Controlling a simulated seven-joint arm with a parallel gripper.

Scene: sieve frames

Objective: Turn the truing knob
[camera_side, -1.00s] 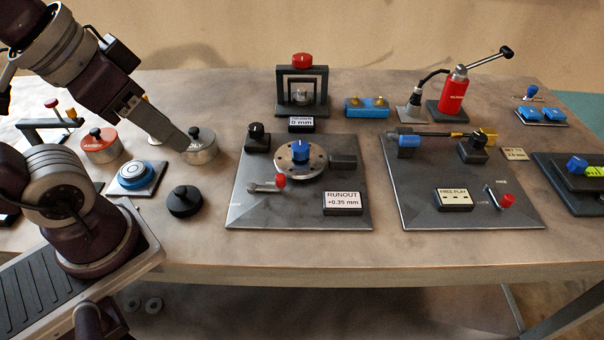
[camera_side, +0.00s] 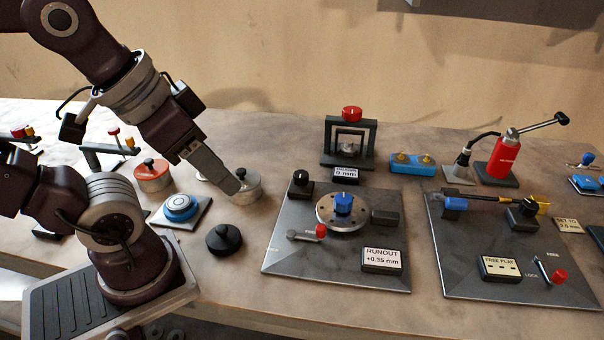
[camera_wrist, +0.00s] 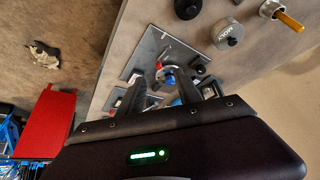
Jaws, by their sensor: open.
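The runout plate (camera_side: 300,258) is a grey panel near the middle of the bench in the side view. It carries a round metal disc (camera_side: 326,218) with a blue knob (camera_side: 343,202), a black knob (camera_side: 301,180) at its back left and a red-tipped lever (camera_side: 319,231). No label tells which one is the truing knob. My gripper (camera_side: 238,184) is left of the plate, its tips overlapping a silver canister in the picture; contact cannot be told. In the wrist view, my gripper (camera_wrist: 172,92) is open and empty, with the blue knob (camera_wrist: 170,78) seen beyond, between the fingers.
The silver canister (camera_side: 246,193), a black-knobbed puck (camera_side: 224,238), a blue-and-white button (camera_side: 181,206) and a red-lidded canister (camera_side: 153,178) stand left of the plate. A black frame with a red knob (camera_side: 352,113) stands behind. The RUNOUT display (camera_side: 382,260) reads +0.35 mm.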

